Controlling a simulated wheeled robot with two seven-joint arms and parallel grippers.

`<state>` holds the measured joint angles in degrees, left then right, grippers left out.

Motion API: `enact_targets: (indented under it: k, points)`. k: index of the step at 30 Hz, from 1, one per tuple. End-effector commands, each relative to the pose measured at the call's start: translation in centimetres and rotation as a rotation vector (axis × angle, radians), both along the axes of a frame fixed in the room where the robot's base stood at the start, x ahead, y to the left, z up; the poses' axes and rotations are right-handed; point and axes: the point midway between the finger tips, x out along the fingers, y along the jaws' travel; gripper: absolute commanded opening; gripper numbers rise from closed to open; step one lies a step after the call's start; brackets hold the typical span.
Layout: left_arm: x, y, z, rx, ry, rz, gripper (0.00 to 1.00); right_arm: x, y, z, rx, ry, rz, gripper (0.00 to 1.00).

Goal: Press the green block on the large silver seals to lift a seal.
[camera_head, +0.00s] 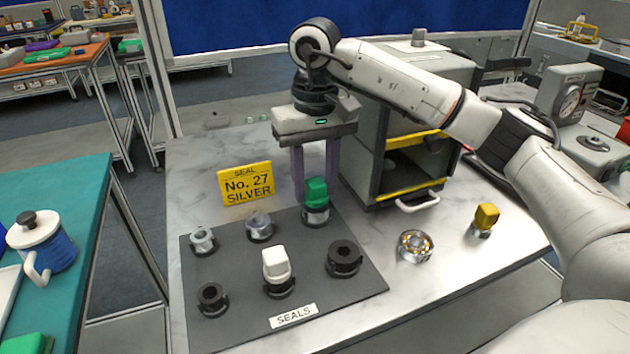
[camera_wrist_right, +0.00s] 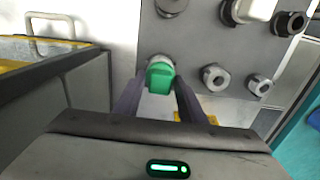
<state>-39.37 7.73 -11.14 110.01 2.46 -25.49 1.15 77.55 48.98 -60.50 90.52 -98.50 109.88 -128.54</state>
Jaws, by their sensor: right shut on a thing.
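The green block (camera_head: 316,191) stands on a silver seal (camera_head: 317,216) at the back right of the dark seal mat (camera_head: 225,325). My right gripper (camera_head: 315,182) reaches down from above and is shut on the green block. In the right wrist view the green block (camera_wrist_right: 161,77) is between the two fingers, with the silver seal partly hidden beneath it. I cannot tell whether the seal is fixed to the block. Two more silver seals, one left (camera_head: 202,240) and one middle (camera_head: 260,227), are in the back row. My left gripper is not in view.
A yellow sign (camera_head: 246,184) reads "No. 27 SILVER". A white block (camera_head: 276,263) stands on a dark seal, between two other dark seals (camera_head: 212,298) (camera_head: 343,258). A grey cabinet (camera_head: 365,160) stands close right of my gripper. A ring (camera_head: 414,245) and a yellow block (camera_head: 486,216) are further right.

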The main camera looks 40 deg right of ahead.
Motion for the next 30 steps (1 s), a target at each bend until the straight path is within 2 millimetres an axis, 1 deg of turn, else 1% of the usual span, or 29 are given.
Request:
enact_targets:
  k: [10,30]
  points:
    - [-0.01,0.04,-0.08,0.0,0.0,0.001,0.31,0.01,0.0,-0.07,0.0,0.0,0.0,0.1]
    - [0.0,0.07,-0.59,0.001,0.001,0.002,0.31,0.0,-0.01,-0.91,0.0,0.0,0.0,0.1]
